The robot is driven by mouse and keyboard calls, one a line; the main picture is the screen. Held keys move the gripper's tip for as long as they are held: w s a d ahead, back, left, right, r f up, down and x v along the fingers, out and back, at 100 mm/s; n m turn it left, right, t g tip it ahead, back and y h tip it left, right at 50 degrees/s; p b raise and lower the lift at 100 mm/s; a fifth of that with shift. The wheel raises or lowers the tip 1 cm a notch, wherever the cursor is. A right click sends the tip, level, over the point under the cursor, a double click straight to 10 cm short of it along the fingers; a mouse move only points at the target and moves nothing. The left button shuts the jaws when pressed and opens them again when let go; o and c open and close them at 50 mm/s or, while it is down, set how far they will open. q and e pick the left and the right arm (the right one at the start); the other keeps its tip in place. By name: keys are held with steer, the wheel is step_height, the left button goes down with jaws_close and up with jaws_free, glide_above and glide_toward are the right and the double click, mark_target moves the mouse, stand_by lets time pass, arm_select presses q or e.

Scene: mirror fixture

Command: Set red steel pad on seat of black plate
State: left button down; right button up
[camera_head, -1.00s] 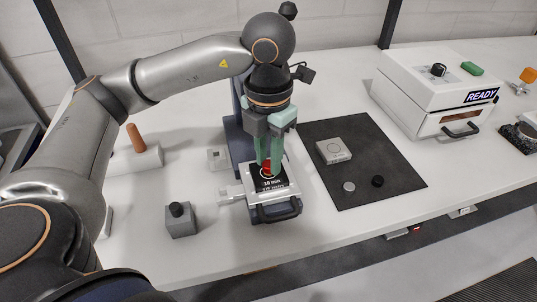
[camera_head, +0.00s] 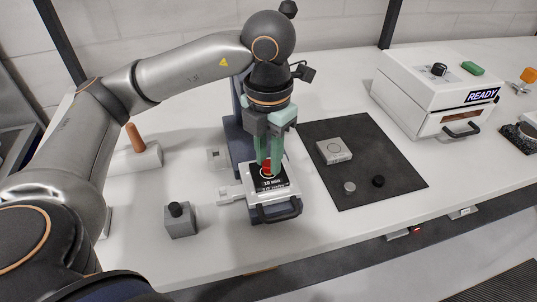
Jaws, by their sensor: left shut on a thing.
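The black plate (camera_head: 274,184) with white print lies on the grey fixture (camera_head: 290,206), which has a dark handle at its front. The red steel pad (camera_head: 267,169) shows between my left gripper's fingertips, at the far part of the plate. My left gripper (camera_head: 268,166) points straight down, its green fingers shut on the pad. The fingers hide much of the pad, and I cannot tell whether it touches the plate. My right gripper is not in view.
A dark mat (camera_head: 375,165) to the right holds a grey block (camera_head: 334,151) and two small discs. A white machine (camera_head: 430,95) reading READY stands behind it. A grey block with a black knob (camera_head: 179,220) stands at left front. Bare table lies in front.

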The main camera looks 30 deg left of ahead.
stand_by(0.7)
arm_select(q)
steer(key=shift+f+b, duration=0.4)
steer(key=shift+b, duration=0.1)
steer(key=c, duration=1)
jaws_free()
steer(key=o, duration=0.4)
